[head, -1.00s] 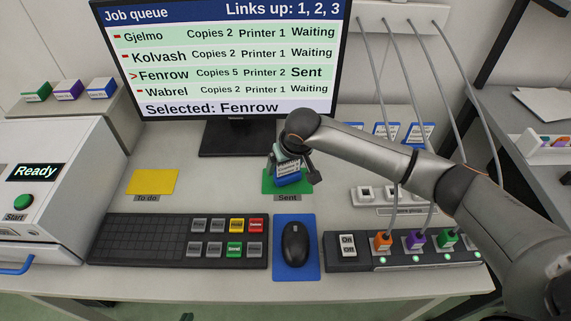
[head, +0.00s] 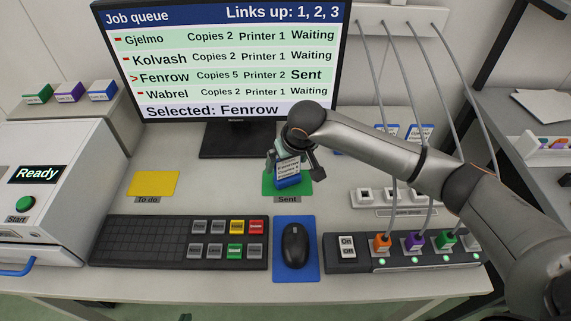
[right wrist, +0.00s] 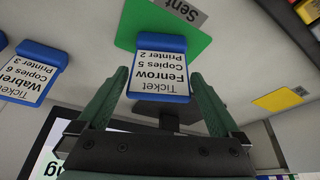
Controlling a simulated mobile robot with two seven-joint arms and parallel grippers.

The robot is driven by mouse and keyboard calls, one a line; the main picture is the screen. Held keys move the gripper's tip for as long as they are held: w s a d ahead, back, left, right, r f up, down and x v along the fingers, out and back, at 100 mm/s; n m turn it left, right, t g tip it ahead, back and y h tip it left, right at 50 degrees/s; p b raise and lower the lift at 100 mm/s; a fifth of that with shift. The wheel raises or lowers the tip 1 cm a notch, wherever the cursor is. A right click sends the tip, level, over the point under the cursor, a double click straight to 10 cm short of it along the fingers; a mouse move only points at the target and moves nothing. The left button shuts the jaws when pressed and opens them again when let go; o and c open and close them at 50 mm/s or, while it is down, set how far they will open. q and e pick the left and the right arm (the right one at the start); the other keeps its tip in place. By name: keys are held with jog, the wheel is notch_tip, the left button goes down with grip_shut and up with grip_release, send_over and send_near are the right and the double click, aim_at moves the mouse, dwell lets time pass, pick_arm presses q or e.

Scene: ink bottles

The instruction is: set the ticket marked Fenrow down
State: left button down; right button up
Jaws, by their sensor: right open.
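The Fenrow ticket (head: 288,172), a white card in a blue holder, stands on the green Sent mat (head: 304,187). In the right wrist view, the ticket (right wrist: 158,72) reads Fenrow, Copies 5, Printer 2, upside down. My right gripper (head: 293,166) is open, one finger at each side of the ticket. In the right wrist view, gaps show between the ticket and the fingers of the gripper (right wrist: 159,76). My left gripper is not in view.
The yellow To do mat (head: 153,183) is empty. The monitor (head: 220,65) stands behind; a keyboard (head: 150,240) and mouse (head: 295,245) lie in front. A Wabrel ticket (right wrist: 35,72) stands beside the mat's area. Cables (head: 398,110) hang at right.

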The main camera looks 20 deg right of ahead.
pick_arm(q)
jog(key=shift+s+a+r+p, duration=0.25)
jog(key=shift+s+a+p, duration=0.05)
jog(key=shift+a+p, duration=0.15)
pick_arm(e)
jog(key=v, duration=0.8)
jog(key=shift+r, duration=0.3)
pick_arm(q)
jog(key=shift+d, duration=0.1)
pick_arm(e)
jog(key=shift+s, duration=0.1)
